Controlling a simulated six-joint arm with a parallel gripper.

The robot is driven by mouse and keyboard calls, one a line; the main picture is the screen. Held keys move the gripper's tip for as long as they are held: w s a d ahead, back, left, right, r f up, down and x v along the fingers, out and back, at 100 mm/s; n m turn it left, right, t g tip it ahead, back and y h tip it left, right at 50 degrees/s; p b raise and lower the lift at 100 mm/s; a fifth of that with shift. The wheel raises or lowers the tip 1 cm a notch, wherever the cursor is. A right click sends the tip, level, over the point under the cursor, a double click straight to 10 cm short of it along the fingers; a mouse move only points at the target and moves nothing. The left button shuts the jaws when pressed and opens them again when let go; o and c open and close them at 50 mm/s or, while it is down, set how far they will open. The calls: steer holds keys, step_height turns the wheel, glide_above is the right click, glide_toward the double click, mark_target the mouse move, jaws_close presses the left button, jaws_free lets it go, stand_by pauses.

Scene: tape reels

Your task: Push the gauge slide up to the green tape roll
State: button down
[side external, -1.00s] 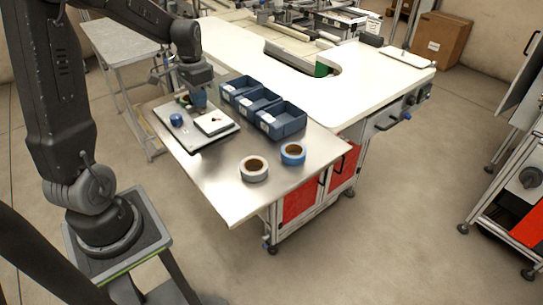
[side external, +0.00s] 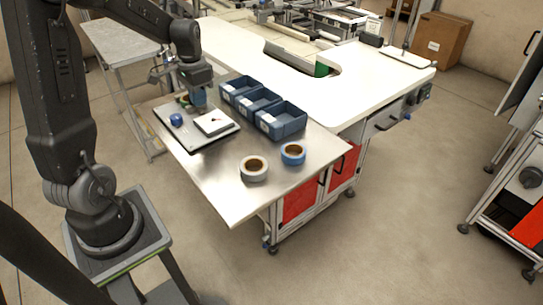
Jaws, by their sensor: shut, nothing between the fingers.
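A grey gauge board (side external: 190,141) lies at the left end of the steel table. A small green tape roll (side external: 182,99) shows in part at its back edge, close to my gripper. My gripper (side external: 199,104) is shut and points down over the back of the board. The fingertips are too small to make out. A round blue piece (side external: 176,119) sits on the board's left part. A white block (side external: 209,124) with a dark mark sits on its right part.
Several blue bins (side external: 262,108) stand right of the board. A white tape roll (side external: 254,168) and a blue tape roll (side external: 292,153) lie near the front of the steel table (side external: 225,190). The table's front left is clear.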

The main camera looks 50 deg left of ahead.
mark_target(201, 114)
steer(key=shift+a, duration=0.55)
steer(key=shift+d, duration=0.2)
steer(key=shift+d, duration=0.2)
step_height(201, 114, up, 7)
stand_by(0.9)
